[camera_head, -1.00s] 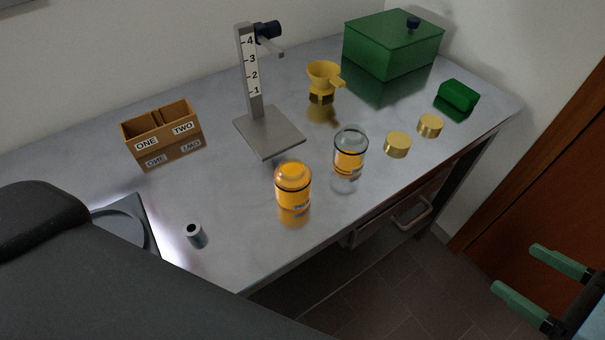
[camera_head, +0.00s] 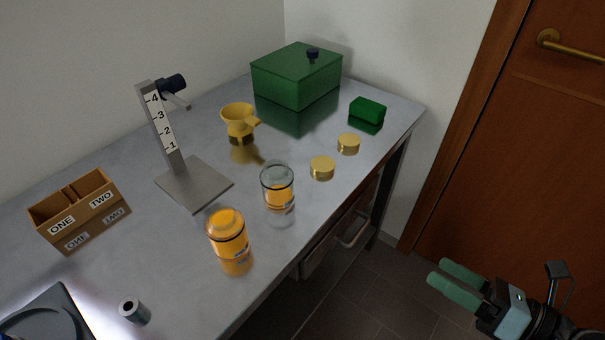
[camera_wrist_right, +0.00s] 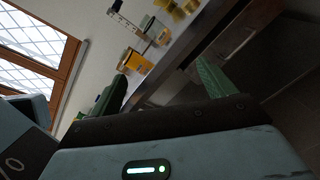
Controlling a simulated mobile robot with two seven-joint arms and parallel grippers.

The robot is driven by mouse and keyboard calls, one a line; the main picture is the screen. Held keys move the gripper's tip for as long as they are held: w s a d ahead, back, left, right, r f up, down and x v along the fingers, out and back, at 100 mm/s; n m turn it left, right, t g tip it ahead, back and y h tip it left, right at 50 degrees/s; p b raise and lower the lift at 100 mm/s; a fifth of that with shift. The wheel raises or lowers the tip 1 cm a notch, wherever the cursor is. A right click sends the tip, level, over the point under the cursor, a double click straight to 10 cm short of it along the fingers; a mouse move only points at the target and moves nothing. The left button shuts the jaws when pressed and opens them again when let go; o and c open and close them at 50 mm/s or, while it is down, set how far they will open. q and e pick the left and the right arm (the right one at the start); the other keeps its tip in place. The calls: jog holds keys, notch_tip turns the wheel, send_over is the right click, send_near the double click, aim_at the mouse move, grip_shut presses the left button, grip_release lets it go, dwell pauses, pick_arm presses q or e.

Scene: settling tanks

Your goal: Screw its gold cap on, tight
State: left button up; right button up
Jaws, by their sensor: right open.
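Two gold caps lie on the grey bench in the head view: a nearer one (camera_head: 322,168) and a farther one (camera_head: 348,144). A clear glass jar (camera_head: 278,176) with orange in its lower part stands upright left of the nearer cap. An orange-filled jar (camera_head: 228,238) stands in front of it. I see no gold cap on either jar. My right gripper (camera_head: 437,271) is open and empty, off the bench's right edge, apart from jars and caps. Its green fingers also show in the right wrist view (camera_wrist_right: 160,72), with the bench things beyond. My left gripper is out of view.
A stand with a numbered scale (camera_head: 194,182), yellow funnel (camera_head: 238,120), green lidded box (camera_head: 297,82) and green block (camera_head: 367,110) stand on the bench. A brown ONE/TWO box (camera_head: 82,208) and small grey cylinder (camera_head: 134,311) are at left. A door (camera_head: 510,150) is right.

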jog(key=s+d+f+m+t+h, duration=0.2)
jog(key=s+f+m+h, duration=0.25)
jog(key=f+m, duration=0.65)
jog(key=s+d+f+m+t+h, duration=0.2)
jog(key=s+f+m+h, duration=0.35)
jog(key=m, duration=0.95)
jog(key=s+a+f+m+g, duration=0.2)
jog(key=s+f+m+g, duration=0.1)
jog(key=s+f+m, duration=0.2)
jog(key=s+a+f+m+g+h, duration=0.1)
jog(key=s+a+f+m+g, duration=0.2)
jog(key=s+f+m, duration=0.3)
jog(key=s+f+g, duration=0.1)
jog(key=s+f, duration=0.2)
jog(key=s, duration=0.1)
jog(key=shift+s+a, duration=0.2)
jog(key=shift+f, duration=0.1)
